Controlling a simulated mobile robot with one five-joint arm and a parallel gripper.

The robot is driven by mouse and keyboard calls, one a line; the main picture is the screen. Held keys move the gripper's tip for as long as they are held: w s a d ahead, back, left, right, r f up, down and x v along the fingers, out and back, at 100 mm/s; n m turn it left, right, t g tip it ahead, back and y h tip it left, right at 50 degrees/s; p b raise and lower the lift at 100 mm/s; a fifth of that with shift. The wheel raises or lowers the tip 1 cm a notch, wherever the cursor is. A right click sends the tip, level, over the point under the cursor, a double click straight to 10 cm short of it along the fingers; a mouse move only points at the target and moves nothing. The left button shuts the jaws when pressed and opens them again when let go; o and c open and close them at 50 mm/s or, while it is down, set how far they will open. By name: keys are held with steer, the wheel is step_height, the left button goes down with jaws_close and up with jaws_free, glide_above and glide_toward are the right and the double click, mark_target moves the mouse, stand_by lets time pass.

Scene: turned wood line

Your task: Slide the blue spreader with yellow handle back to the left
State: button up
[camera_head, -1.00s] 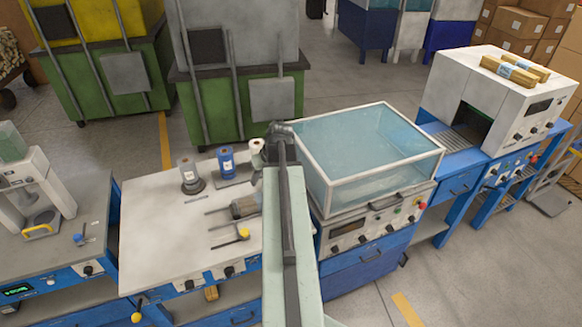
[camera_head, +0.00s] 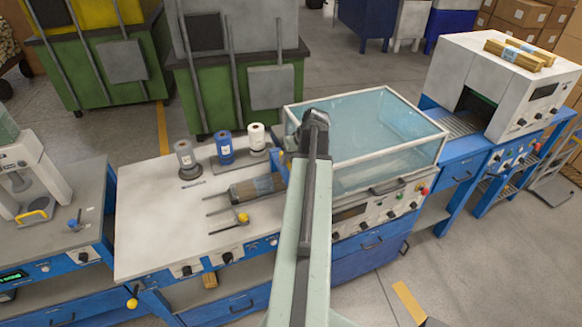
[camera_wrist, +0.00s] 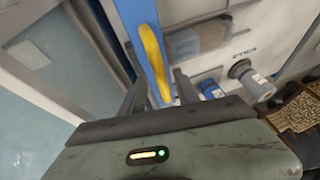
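The blue spreader (camera_wrist: 136,15) with its yellow handle (camera_wrist: 152,62) runs down from the top of the wrist view to between my fingers.
A wrapped wood bundle (camera_head: 257,187) lies on the white table (camera_head: 160,235) left of the spreader. Grey (camera_head: 186,158), blue (camera_head: 224,148) and white (camera_head: 256,138) rolls stand behind it. The clear-topped case (camera_head: 395,160) is right. The table's left part is clear.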

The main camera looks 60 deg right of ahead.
steer(key=shift+w+f, duration=0.15)
steer(key=shift+f, duration=0.1)
jaws_close()
stand_by(1.2)
